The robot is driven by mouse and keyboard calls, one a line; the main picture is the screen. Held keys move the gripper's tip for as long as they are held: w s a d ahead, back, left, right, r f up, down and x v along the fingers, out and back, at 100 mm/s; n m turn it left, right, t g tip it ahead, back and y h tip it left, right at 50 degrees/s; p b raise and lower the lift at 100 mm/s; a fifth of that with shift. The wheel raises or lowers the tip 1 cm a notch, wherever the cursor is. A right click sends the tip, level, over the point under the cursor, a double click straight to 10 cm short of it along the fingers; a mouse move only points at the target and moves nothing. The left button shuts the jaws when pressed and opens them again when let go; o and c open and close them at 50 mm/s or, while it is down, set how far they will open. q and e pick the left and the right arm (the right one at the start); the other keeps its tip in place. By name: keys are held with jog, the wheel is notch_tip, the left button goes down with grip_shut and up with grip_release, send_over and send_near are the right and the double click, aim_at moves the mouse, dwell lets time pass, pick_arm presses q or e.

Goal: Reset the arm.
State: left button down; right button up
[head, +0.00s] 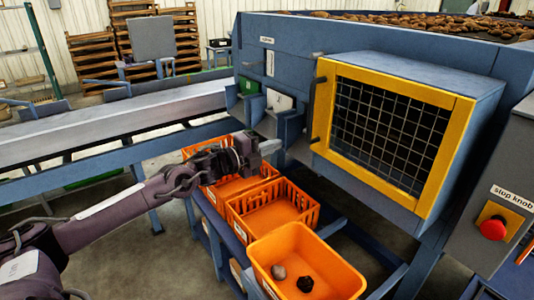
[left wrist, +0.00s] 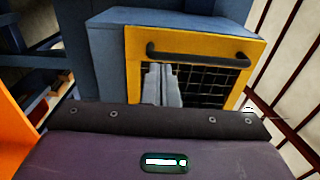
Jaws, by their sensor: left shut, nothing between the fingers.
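My left arm (head: 120,212) reaches in from the left in the head view. Its gripper (head: 270,146) is shut and empty, above the orange crates and in front of the blue grader. In the left wrist view the shut fingers (left wrist: 163,85) show against the yellow-framed mesh guard (left wrist: 190,42), with the guard's dark handle (left wrist: 198,56) behind them. The guard (head: 392,125) is closed over the grader's opening in the head view. My right gripper is not in view.
Orange crates (head: 232,212) stand in a row below; the front orange bin (head: 345,280) holds a grey lump and a black lump. A conveyor (head: 110,118) runs at the left. A red stop knob (head: 493,228) sits at the right. Potatoes (head: 420,22) lie on top.

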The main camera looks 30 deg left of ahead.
pick_arm(q)
jog(key=shift+v, duration=0.85)
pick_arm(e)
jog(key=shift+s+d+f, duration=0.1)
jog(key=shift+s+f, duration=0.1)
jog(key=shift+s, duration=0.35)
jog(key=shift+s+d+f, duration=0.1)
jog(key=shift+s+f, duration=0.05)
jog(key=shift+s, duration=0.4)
